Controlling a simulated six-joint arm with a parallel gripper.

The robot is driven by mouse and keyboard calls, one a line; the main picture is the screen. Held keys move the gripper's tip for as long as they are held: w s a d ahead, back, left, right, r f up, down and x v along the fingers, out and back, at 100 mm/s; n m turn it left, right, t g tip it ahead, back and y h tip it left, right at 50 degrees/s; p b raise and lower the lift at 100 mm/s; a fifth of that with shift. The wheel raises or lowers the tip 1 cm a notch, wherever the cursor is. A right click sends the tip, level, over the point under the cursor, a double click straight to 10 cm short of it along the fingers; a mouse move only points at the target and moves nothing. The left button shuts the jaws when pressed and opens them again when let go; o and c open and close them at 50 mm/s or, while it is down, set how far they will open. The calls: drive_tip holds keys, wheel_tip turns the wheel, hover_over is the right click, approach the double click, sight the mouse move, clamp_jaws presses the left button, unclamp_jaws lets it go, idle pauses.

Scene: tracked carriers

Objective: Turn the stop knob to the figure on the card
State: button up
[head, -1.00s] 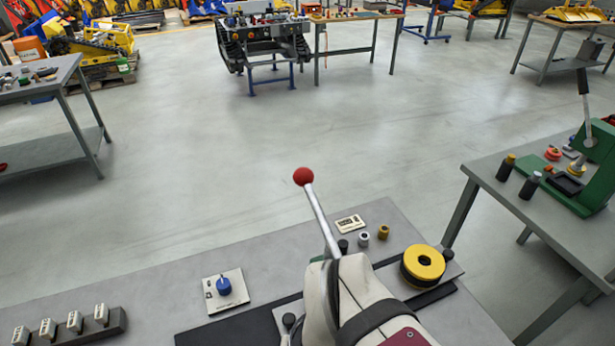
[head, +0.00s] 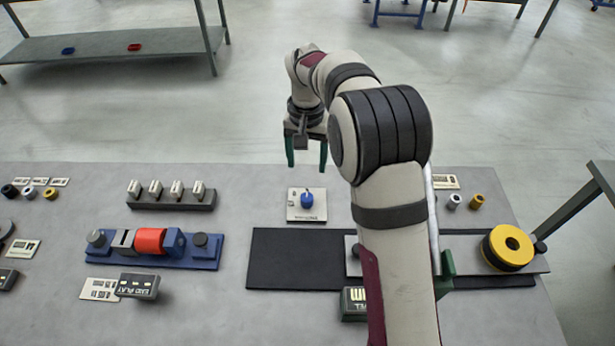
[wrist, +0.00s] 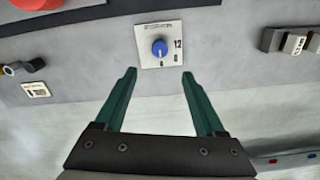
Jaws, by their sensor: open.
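The stop knob is a blue knob (head: 307,199) on a square white plate (head: 293,213) on the bench; the knob also shows in the wrist view (wrist: 159,47). Its plate bears printed figures, of which 12 is legible in the wrist view; the knob's exact setting is too small to tell. My gripper (head: 306,167) has two green fingers, wide apart and empty, on the far side of the plate and clear of the knob. White printed cards lie at the right rear (head: 445,181) and front left (head: 98,290); their figures are not readable.
A black mat (head: 290,270) lies in front of the knob plate, with a yellow ring (head: 510,246) at its right. A blue fixture with a red cylinder (head: 150,241) and a rack of several blocks (head: 172,205) stand left. My arm hides part of the bench.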

sight(307, 197)
wheel_tip(307, 197, down, 12)
drive_tip(key=shift+f, duration=0.25)
clamp_jaws()
